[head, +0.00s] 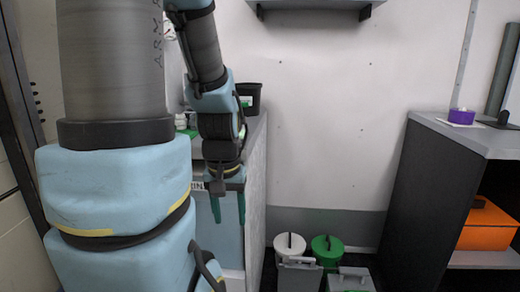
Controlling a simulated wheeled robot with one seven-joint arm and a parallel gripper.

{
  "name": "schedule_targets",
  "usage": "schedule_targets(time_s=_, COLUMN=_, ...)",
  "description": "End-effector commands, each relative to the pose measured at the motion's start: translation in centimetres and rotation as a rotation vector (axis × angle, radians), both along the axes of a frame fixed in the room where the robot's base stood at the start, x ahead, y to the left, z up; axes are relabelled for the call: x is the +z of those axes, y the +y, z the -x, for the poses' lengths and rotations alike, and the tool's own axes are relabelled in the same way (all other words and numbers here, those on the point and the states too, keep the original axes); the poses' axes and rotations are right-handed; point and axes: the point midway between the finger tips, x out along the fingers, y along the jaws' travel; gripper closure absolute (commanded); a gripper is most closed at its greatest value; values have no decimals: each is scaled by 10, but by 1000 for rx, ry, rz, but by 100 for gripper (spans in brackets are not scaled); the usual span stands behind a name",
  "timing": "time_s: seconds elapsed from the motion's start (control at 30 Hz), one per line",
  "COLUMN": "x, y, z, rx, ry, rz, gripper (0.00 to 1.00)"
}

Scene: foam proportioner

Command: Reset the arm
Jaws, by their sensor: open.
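My arm fills the left of the head view, its blue and grey links in the foreground. My gripper (229,207) hangs at the end of the arm, pointing down, with two green fingers set apart and nothing between them. It is in front of the light blue front of the left counter (256,165). Part of that counter is hidden behind my arm.
A black container (249,93) stands on the left counter. Grey bins and canisters with a white lid (289,245) and a green lid (327,246) stand on the floor. At right, a dark shelf unit (425,190) holds a purple roll (461,116) and an orange box (488,228).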

Motion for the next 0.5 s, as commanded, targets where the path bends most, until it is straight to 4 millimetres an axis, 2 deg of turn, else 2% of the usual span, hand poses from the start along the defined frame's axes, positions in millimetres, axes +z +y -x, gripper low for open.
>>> schedule_targets(time_s=0.03, x=18, y=-1, z=-1, rx=-4, ry=0, rz=-1, gripper=45)
schedule_targets(time_s=0.27, x=62, y=-1, z=-2, rx=-11, ry=1, rz=-2, gripper=45)
schedule_targets(time_s=0.37, x=87, y=-2, z=-2, rx=-12, ry=1, rz=-2, gripper=45)
schedule_targets(time_s=0.5, x=131, y=-2, z=-2, rx=-13, ry=0, rz=-3, gripper=45)
